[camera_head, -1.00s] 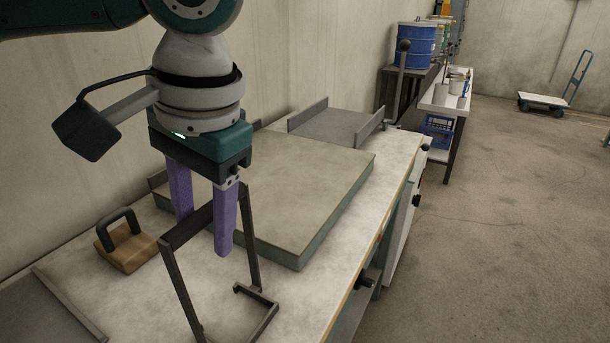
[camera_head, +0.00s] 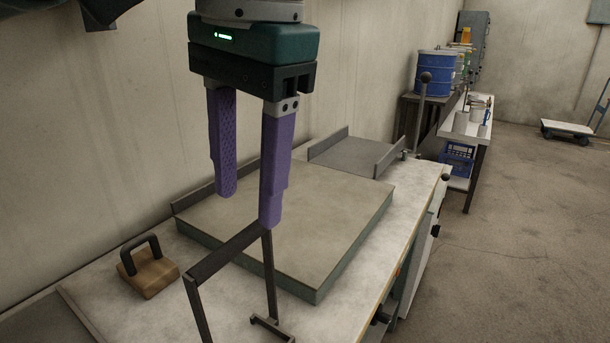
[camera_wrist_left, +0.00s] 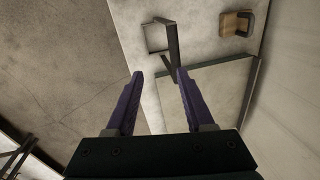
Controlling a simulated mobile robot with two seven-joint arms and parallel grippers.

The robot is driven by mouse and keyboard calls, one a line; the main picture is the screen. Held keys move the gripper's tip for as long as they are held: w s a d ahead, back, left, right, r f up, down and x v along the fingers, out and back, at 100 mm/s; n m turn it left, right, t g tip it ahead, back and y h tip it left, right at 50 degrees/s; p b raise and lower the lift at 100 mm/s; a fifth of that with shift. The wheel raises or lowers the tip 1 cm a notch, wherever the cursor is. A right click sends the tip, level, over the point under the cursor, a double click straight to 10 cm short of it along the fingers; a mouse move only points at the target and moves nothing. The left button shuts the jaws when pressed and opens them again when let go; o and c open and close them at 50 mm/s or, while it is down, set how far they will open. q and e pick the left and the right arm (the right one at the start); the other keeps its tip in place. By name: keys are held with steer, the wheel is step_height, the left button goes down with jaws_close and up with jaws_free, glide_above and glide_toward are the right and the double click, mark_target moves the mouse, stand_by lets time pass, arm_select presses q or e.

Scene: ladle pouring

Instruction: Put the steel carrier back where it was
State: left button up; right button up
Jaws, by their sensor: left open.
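The steel carrier (camera_head: 233,257) is a dark, open frame with a flat top bar and thin legs. It stands upright on the light bench top at the lower middle of the head view, its lower part cut off by the picture edge. It also shows in the left wrist view (camera_wrist_left: 173,42), beyond my fingertips. My left gripper (camera_head: 248,208) is open, with two purple fingers pointing down and nothing between them. Its fingers are above the carrier's top bar and look clear of it. My right gripper is in neither view.
A wooden block with a dark handle (camera_head: 149,270) lies on the bench left of the carrier. A large flat slab (camera_head: 290,225) lies behind the carrier, with a grey tray (camera_head: 357,157) beyond it. A wall runs along the left; open floor lies right.

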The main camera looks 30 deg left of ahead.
arm_select(q)
steer(key=s+d+f+m+t+h, duration=0.25)
steer(key=s+d+f+h, duration=0.3)
steer(key=d+f, duration=0.5)
steer(key=s+a+f+n+y, duration=0.2)
steer(key=s+a+f, duration=0.3)
steer(key=s+a, duration=0.4)
steer(key=shift+s+a+t+y, duration=0.25)
steer(key=shift+a+t+y, duration=0.1)
steer(key=shift+a+y, duration=0.45)
step_height(320, 180, up, 43)
steer(key=p, duration=4.2)
steer(key=shift+f+p, duration=0.15)
steer(key=shift+p, duration=0.2)
